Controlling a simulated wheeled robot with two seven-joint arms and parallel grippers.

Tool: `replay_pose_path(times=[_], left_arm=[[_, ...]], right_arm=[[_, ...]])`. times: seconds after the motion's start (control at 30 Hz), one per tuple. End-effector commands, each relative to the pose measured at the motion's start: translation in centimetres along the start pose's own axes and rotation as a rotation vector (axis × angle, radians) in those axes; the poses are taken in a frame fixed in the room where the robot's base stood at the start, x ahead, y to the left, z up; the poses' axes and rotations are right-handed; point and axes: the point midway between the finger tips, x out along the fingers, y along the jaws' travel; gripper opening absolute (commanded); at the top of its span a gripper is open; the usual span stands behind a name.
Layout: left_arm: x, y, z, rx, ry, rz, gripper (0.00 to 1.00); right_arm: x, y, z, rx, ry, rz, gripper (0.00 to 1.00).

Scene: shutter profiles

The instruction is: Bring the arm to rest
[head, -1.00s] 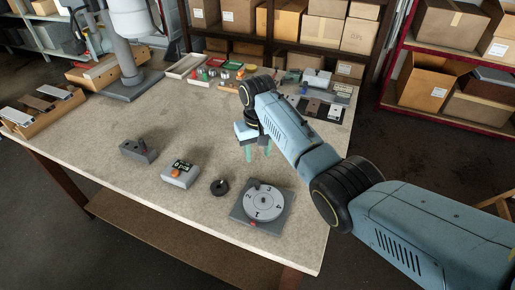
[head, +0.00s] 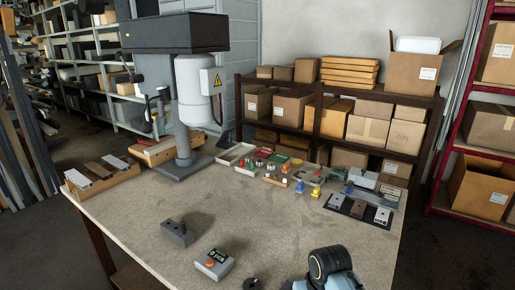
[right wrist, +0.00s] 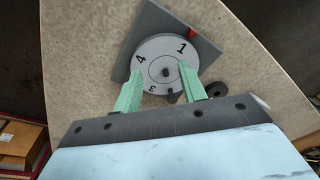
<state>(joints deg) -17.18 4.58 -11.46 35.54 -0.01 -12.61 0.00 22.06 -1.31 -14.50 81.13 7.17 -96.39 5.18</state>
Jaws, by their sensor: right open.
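My right arm (head: 332,268) shows at the bottom of the head view, low over the table's front edge; its gripper is out of that view. Beyond the fingers is a round numbered dial (right wrist: 165,50) on a square grey plate (right wrist: 150,20) with a red mark. A small black ring (right wrist: 217,89) lies beside the right finger. My left gripper is not in view.
The table (head: 240,215) has a grey block (head: 177,232), a box with an orange button (head: 214,263) and the black ring in front. A drill press (head: 185,100) stands at the back left. Small parts and a black mat (head: 345,207) lie at the back. The middle is clear.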

Motion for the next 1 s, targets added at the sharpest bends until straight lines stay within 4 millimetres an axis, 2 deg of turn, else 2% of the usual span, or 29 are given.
replay_pose_path(times=[0.03,0.17,0.3,0.4,0.6,1.0], left_arm=[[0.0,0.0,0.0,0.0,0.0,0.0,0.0],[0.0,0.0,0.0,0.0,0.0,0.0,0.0],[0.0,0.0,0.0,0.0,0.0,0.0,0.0],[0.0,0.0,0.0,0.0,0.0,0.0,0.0],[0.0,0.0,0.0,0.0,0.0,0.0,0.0],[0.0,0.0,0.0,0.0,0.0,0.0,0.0]], right_arm=[[0.8,0.3,2.4,0.003,0.011,-0.003,0.41],[1.3,1.1,7.7,0.012,0.052,0.002,0.41],[0.5,1.9,13.5,0.016,0.095,0.019,0.41],[-0.6,2.4,16.8,0.015,0.123,0.034,0.41],[-2.8,2.9,21.0,0.01,0.157,0.058,0.41],[-7.0,3.4,26.4,-0.004,0.2,0.094,0.41]])
